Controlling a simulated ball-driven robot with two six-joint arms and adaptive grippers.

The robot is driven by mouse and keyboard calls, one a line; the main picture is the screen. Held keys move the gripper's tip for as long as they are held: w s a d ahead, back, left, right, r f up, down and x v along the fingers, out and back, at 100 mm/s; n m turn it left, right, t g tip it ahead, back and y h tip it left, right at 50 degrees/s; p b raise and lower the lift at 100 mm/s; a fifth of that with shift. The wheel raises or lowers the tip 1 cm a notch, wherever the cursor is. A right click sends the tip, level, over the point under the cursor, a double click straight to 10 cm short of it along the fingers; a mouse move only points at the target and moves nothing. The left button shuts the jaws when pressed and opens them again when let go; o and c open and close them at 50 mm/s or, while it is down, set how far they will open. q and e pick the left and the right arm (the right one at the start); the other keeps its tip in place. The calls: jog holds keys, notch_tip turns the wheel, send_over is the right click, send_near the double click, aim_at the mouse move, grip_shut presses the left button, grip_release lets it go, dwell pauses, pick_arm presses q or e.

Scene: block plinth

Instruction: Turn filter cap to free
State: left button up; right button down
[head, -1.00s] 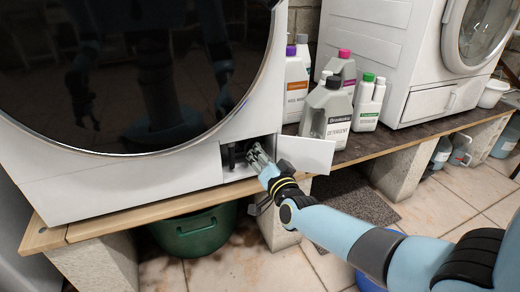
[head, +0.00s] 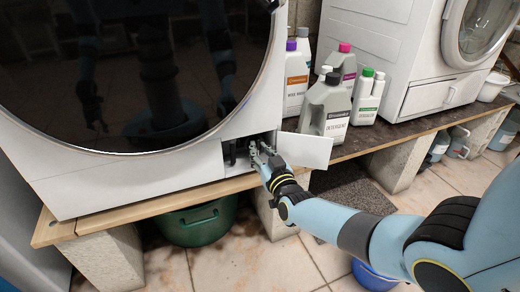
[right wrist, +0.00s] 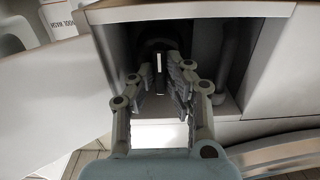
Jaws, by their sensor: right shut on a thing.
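The small service compartment (head: 232,153) low on the front of the near white machine stands open, with its white flap (head: 305,149) swung out to the right. My right gripper (head: 257,150) reaches into the opening from the front right. In the right wrist view, its two fingers (right wrist: 162,66) close around a dark round part, the filter cap (right wrist: 152,44), deep in the shadowed recess. My left gripper is not directly in view.
The flap stands close beside my right gripper. Bottles, including a grey detergent bottle (head: 325,108), stand on the dark shelf to the right. A green tub (head: 200,222) sits below the bench. A hose-like grey tube (right wrist: 226,62) runs inside the compartment's right side.

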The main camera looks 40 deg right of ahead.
dwell(0.5)
jog(key=c, duration=1.3)
grip_release()
jog(key=shift+c, duration=0.2)
jog(key=shift+s, duration=0.2)
jog(key=v, duration=1.1)
jog(key=shift+s, duration=0.3)
jog(key=shift+f, duration=0.1)
